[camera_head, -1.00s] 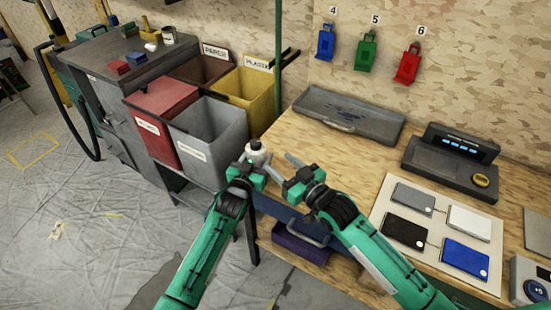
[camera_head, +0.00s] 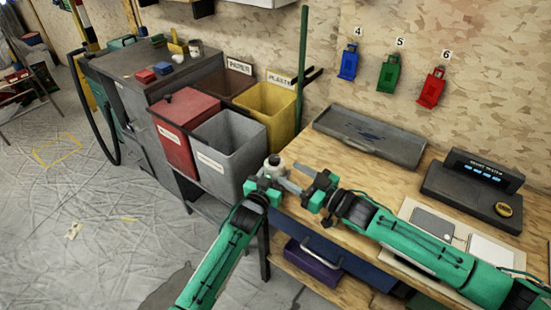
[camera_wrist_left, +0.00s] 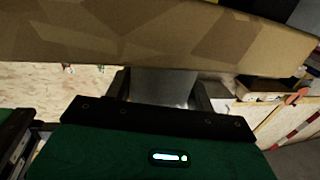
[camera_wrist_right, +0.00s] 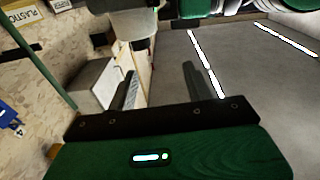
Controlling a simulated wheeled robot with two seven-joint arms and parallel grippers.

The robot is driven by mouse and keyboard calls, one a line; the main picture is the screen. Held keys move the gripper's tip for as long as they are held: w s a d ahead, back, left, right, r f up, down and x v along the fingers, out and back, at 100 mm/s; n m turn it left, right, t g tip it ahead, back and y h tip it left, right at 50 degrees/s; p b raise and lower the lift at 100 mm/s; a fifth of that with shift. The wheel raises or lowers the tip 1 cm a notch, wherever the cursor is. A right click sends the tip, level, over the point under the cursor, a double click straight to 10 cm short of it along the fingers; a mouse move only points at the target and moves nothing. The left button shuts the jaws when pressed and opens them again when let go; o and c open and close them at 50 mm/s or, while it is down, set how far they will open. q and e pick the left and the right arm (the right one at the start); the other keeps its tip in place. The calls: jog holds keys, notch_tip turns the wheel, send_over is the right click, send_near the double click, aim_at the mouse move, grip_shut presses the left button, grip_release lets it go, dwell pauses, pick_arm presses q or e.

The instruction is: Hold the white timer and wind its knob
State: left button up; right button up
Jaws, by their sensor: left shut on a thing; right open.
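The white timer (camera_head: 272,161) with a dark top is held upright at the tips of my left gripper (camera_head: 270,175), by the table's left edge. In the left wrist view a grey surface fills the gap between the fingers; I cannot tell which part it is. My right gripper (camera_head: 293,176) is open and points left at the timer from close by, with nothing between its fingers. In the right wrist view the pale timer (camera_wrist_right: 133,22) shows at the top, beyond the fingertips (camera_wrist_right: 160,78). I cannot tell whether the fingers touch it.
A grey bin (camera_head: 227,153), a red bin (camera_head: 182,128) and a yellow bin (camera_head: 265,108) stand left of and behind the timer. The wooden table (camera_head: 340,165) bears a grey tray (camera_head: 370,138) and a dark console (camera_head: 472,188). A purple bin (camera_head: 313,265) sits below.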

aim_at(279, 161)
jog(key=w+d+n+g, duration=0.1)
jog(key=w+d+g, duration=0.1)
jog(key=d, duration=0.3)
jog(key=shift+y, duration=0.3)
jog(key=x, duration=0.7)
jog(key=f+x, duration=0.1)
jog(key=x, duration=0.3)
jog(key=shift+a, duration=0.45)
jog(key=shift+c, duration=0.2)
jog(key=c, duration=0.9)
jog(key=shift+a, duration=0.1)
